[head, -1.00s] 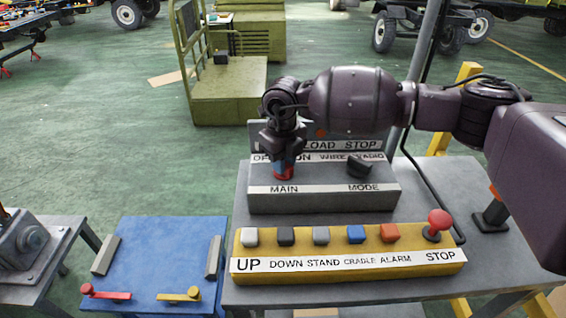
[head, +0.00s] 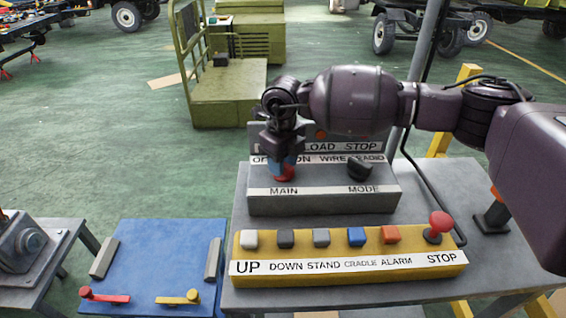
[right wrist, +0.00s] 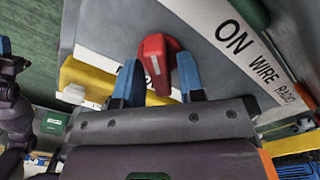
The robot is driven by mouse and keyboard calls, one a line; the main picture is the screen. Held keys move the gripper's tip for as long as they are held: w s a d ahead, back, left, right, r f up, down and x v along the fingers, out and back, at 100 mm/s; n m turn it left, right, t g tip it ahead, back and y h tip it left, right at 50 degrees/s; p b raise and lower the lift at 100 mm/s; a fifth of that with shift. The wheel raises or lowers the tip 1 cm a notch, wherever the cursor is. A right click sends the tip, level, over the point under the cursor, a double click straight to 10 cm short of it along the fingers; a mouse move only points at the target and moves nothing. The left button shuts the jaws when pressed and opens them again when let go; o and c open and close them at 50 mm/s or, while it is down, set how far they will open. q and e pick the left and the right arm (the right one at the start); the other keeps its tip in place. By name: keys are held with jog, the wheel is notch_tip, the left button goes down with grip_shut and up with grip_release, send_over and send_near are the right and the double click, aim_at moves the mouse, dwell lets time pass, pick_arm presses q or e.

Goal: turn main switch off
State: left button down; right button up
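The main switch is a red knob (head: 285,176) above the MAIN label on the grey control box (head: 330,203). In the right wrist view the red knob (right wrist: 155,58) has a white mark and sits between my blue fingertips. My right gripper (head: 284,164) points down over it from above.
A black mode knob (head: 360,169) stands to the right on the same box. In front is a yellow button panel (head: 345,277) with a red stop knob (head: 440,222). A blue table (head: 160,262) with levers stands at left.

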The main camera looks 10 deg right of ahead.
jog(key=shift+o, duration=0.5)
jog(key=shift+f, duration=0.1)
notch_tip(320, 180, up, 10)
jog(key=shift+f, duration=0.2)
jog(key=shift+r, duration=0.65)
